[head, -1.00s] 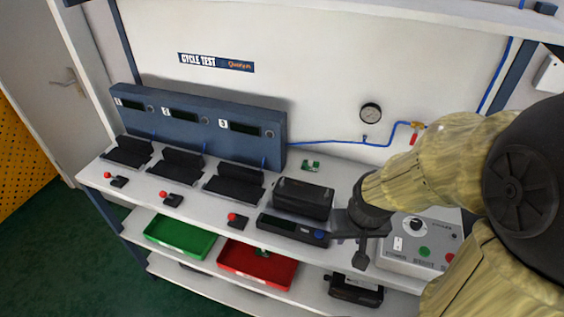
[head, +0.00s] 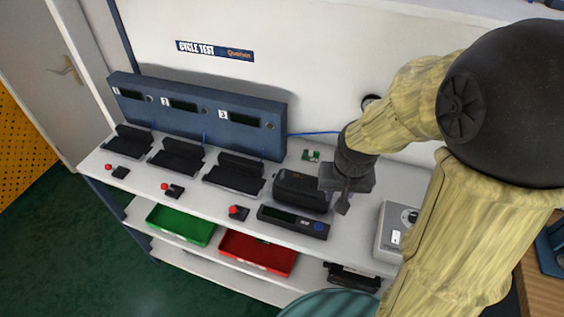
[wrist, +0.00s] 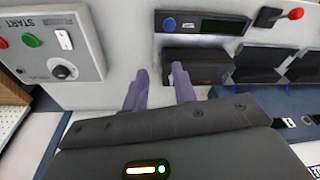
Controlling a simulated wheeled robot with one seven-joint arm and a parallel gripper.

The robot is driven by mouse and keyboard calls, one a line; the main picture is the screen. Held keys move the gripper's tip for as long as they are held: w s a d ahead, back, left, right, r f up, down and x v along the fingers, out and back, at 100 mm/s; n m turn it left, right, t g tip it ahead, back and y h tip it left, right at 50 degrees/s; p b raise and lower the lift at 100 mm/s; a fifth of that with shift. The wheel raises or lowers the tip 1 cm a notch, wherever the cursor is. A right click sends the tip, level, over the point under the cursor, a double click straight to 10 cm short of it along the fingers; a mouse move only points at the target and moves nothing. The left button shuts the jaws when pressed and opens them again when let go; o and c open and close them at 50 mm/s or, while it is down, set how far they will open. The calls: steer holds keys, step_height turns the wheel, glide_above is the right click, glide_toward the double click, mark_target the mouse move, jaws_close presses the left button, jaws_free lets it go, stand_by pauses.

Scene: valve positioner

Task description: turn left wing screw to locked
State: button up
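My gripper (head: 342,207) hangs over the bench, just right of a black box (head: 300,190). In the wrist view my gripper (wrist: 159,72) has its two fingers apart with nothing between them. One finger overlaps the end of the black box (wrist: 200,68) in that view; I cannot tell whether it touches. I cannot make out any wing screw or a locked mark in either view. Part of the bench behind my gripper is hidden by my arm.
A handheld display unit (head: 292,222) lies in front of the black box. A grey control box (head: 393,232) stands to the right, partly hidden by my arm. Black cradles (head: 235,173) stand left. Green (head: 181,224) and red (head: 257,252) trays sit on the shelf below.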

steer(key=w+a+r+m+g+p, duration=0.1)
steer(key=w+a+r+p, duration=0.45)
steer(key=w+r, duration=0.2)
steer(key=r+m+g+p, duration=0.1)
steer(key=r+m+p, duration=0.1)
steer(key=p, duration=0.5)
glide_above(282, 173)
steer(key=shift+f, duration=0.1)
steer(key=shift+s, duration=0.1)
step_height(282, 173, down, 17)
steer(key=p, duration=0.6)
steer(key=shift+f, duration=0.15)
jaws_close()
